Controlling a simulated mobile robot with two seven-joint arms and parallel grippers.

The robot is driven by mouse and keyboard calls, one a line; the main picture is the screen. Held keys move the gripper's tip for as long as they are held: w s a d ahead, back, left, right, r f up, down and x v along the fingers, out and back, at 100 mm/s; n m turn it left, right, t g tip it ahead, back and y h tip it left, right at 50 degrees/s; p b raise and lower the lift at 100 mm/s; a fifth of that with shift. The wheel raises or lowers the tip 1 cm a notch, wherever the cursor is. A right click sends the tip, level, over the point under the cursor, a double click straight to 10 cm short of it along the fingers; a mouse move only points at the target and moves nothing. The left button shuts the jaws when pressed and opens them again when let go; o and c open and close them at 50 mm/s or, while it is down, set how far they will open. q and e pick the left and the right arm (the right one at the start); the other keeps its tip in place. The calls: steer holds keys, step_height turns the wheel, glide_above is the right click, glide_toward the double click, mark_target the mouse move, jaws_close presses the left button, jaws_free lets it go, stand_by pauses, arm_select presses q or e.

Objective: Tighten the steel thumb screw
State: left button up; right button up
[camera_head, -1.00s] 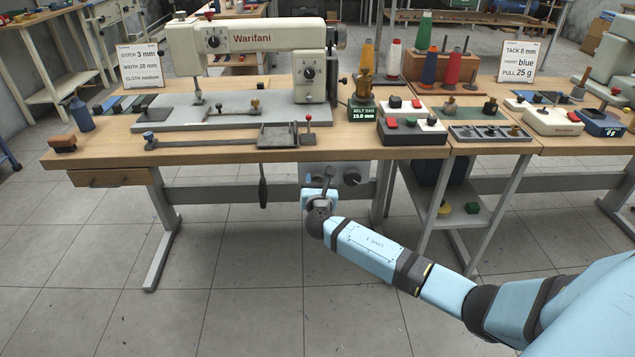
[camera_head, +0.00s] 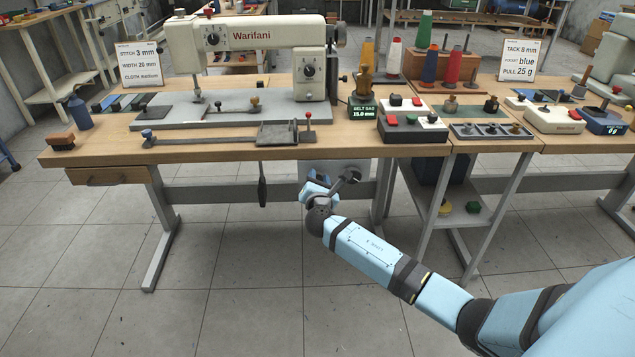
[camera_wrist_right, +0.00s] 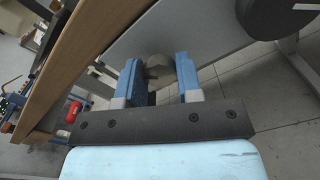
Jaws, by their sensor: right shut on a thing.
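My right gripper (camera_head: 322,184) is below the front edge of the sewing table, at a grey panel under the tabletop. In the right wrist view its two blue fingers (camera_wrist_right: 158,78) are closed on a grey metallic knob, which I take for the steel thumb screw (camera_wrist_right: 157,66). The screw sits between the fingertips, against the grey panel (camera_wrist_right: 205,30). The fingers and wrist hide most of it in the head view. My left gripper is not in view.
The wooden tabletop (camera_head: 220,152) overhangs just above my gripper. A dark round part (camera_wrist_right: 278,14) is close by on the right in the wrist view. The sewing machine (camera_head: 262,38) stands on top. A shelf (camera_head: 458,215) is to the right. The floor below is clear.

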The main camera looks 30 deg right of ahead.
arm_select(q)
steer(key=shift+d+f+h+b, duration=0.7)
steer(key=shift+b, duration=1.4)
arm_select(e)
steer(key=shift+f+m, duration=0.1)
steer(key=shift+m, duration=4.4)
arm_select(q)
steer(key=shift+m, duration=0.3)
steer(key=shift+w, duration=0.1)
arm_select(e)
steer(key=o, duration=0.9)
steer(key=shift+o, duration=0.2)
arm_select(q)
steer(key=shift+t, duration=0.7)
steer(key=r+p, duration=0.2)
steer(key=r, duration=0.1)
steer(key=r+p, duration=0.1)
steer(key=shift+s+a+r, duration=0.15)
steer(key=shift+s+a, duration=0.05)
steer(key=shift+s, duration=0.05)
arm_select(e)
steer(key=v, duration=1.3)
steer(key=shift+s, duration=0.4)
steer(key=shift+a, duration=0.15)
